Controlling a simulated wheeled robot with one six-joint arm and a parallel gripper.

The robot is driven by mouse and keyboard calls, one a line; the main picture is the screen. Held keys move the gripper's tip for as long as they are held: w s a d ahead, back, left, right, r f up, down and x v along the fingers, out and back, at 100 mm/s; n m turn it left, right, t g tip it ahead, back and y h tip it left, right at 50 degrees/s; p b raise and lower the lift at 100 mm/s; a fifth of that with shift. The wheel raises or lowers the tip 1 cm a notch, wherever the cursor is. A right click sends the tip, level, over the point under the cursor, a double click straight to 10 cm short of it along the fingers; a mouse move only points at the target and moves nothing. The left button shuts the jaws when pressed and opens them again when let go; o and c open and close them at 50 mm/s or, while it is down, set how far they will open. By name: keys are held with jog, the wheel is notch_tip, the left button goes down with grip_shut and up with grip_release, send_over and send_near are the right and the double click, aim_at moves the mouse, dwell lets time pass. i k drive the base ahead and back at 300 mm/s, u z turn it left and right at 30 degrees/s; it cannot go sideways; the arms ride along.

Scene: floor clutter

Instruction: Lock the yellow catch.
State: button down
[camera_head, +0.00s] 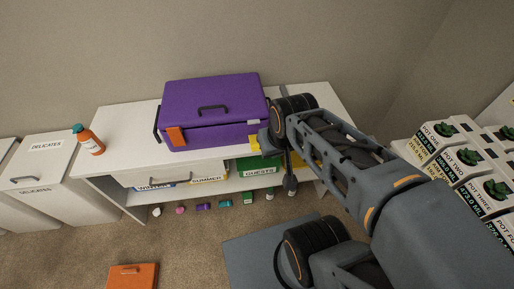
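A purple box (212,92) with a dark handle stands on top of a white shelf unit. An orange catch (174,136) is at the left of its front. The yellow catch (254,142) is at the right end of the front, partly hidden by my gripper (267,142). My gripper is right beside the yellow catch; I cannot tell whether they touch. Its fingers are small and dark here, so open or shut is unclear. Whether the yellow catch is fastened is also unclear.
An orange-and-teal bottle (89,140) stands left of the box on the white unit (120,122). Labelled bins fill the lower shelf. Several small items lie on the floor before it. An orange box (132,276) is in front. Labelled plant pots (448,130) stand at right.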

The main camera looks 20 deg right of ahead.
aim_at(255, 147)
jog(key=z, duration=1.6)
jog(key=k, duration=1.2)
jog(key=u, duration=1.6)
jog(key=i, duration=0.5)
